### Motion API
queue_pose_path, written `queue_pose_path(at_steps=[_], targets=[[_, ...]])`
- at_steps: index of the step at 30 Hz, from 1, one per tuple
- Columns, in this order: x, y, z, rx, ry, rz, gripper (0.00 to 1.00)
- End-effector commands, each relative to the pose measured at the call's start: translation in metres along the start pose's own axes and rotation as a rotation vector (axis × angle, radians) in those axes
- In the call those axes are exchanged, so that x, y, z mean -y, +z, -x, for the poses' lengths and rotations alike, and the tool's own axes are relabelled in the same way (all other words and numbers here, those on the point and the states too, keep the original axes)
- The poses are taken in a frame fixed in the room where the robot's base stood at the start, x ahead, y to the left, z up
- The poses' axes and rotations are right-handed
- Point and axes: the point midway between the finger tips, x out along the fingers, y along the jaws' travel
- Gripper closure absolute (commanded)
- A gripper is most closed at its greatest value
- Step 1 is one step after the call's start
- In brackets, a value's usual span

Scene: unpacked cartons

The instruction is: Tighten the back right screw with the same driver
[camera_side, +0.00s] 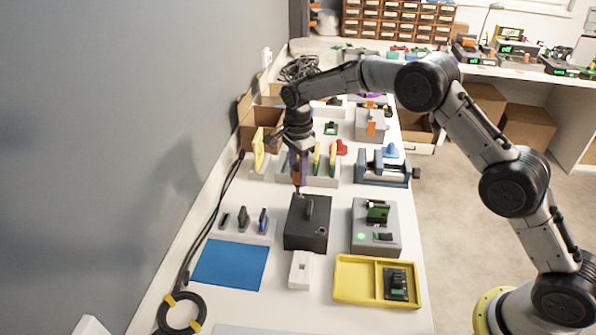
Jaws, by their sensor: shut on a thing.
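My gripper (298,150) is shut on a driver (296,174) with an orange part and a dark shaft pointing down. The driver stands about upright over the far left corner of a dark box (303,240) on the white table. Its tip is at or very near that corner; I cannot tell if it touches a screw. The box has a raised dark handle-like part on top. A small round reddish spot (322,231) shows at its right near corner. The other screws are too small to make out.
A blue mat (230,264) and a tool holder (238,232) lie left. A blue vise (371,180) stands behind right.

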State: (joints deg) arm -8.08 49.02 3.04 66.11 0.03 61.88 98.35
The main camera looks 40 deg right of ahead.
Motion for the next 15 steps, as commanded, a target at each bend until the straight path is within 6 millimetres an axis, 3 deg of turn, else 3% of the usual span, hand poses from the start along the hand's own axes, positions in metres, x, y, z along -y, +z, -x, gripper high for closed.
queue_pose_path(at_steps=[15], targets=[[0.0000, 0.0000, -0.0094, 0.000, -0.001, 0.000, 1.00]])
